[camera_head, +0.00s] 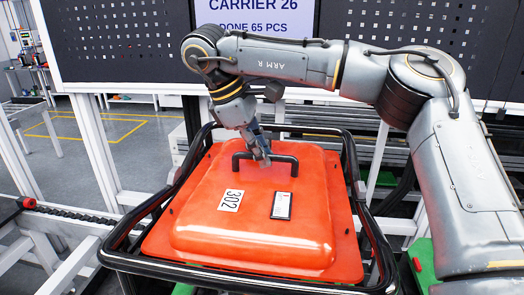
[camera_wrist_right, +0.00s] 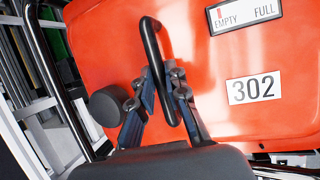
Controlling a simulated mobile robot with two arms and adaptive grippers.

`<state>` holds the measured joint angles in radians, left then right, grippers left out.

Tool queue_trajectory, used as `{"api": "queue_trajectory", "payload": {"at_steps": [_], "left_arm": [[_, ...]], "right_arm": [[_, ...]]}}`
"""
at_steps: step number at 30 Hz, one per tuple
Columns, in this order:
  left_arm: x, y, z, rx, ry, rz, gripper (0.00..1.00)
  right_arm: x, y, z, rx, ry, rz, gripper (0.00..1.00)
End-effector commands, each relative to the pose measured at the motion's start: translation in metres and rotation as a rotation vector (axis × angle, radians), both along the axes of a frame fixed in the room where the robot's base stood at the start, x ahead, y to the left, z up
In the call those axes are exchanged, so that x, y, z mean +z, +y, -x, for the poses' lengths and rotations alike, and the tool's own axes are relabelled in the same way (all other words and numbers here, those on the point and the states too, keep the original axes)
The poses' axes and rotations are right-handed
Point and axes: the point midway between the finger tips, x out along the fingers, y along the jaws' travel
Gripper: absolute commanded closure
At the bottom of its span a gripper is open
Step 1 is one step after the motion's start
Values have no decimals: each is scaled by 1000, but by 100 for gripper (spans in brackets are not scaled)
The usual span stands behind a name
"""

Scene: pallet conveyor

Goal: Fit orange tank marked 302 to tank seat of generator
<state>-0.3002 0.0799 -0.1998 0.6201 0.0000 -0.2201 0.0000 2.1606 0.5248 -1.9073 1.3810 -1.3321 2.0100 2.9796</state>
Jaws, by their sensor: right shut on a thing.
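The orange tank (camera_head: 300,235) marked 302 lies inside the black tubular frame of the generator (camera_head: 128,262). A white 302 label (camera_head: 231,200) and a gauge (camera_head: 282,205) are on its top. My right gripper (camera_head: 264,158) comes down from above and is shut on the tank's black handle (camera_head: 288,160) at the far side. In the right wrist view the fingers (camera_wrist_right: 168,78) close around the handle bar (camera_wrist_right: 152,45), with the orange tank (camera_wrist_right: 105,40) behind. The tank seat is hidden under the tank, so whether the tank rests fully in it cannot be told. My left gripper is not in view.
A conveyor rail with a chain (camera_head: 75,213) runs at the left. A dark perforated panel (camera_head: 115,40) and a screen (camera_head: 255,20) reading CARRIER 26 stand behind. White posts (camera_head: 95,150) stand close to the frame. Open floor shows at the far left.

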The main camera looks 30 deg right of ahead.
Motion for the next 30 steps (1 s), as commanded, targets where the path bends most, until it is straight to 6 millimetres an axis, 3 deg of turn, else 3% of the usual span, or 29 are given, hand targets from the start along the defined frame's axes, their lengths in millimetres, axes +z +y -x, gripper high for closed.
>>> {"api": "queue_trajectory", "payload": {"at_steps": [29,30], "left_arm": [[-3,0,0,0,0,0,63],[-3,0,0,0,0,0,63]], "right_arm": [[0,0,0,0,-5,0,100],[0,0,0,0,-5,0,82]]}}
